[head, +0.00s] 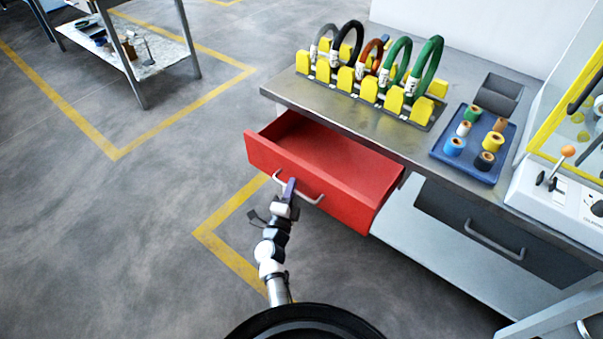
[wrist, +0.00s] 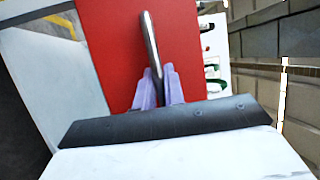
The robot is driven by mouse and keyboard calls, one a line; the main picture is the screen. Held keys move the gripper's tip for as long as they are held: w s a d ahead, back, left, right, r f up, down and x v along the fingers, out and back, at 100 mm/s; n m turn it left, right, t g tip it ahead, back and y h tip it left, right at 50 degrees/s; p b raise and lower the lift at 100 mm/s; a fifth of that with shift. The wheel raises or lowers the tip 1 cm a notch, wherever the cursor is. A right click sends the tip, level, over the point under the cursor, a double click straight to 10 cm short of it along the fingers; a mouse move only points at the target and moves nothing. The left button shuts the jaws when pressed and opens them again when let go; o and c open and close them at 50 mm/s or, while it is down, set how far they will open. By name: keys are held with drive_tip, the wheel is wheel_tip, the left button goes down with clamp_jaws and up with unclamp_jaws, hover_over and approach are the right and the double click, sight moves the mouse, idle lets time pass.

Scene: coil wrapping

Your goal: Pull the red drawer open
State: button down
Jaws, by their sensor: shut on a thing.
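The red drawer (head: 340,165) is pulled well out from under the grey workbench (head: 300,98), and its inside looks empty. Its metal bar handle (head: 312,199) is on the front panel. My gripper (head: 290,188) is at the left part of the handle. In the wrist view the red drawer front (wrist: 118,40) fills the middle, and the purple fingers of my gripper (wrist: 157,88) are closed around the handle bar (wrist: 151,45). The part of the handle between the fingers is partly hidden.
A rack (head: 365,92) with several coloured coils stands on the bench. A blue tray (head: 466,168) of spools and a machine with an orange-knobbed lever (head: 567,151) are to its right. A dark drawer (head: 480,225) is shut. The floor (head: 130,230) on the left is clear.

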drive_tip(key=s+a+p, duration=0.2)
drive_tip(key=s+a, duration=0.5)
drive_tip(key=s, duration=0.2)
drive_tip(key=shift+s, duration=0.3)
drive_tip(key=c, duration=1.5)
unclamp_jaws()
drive_tip(key=shift+f, duration=0.1)
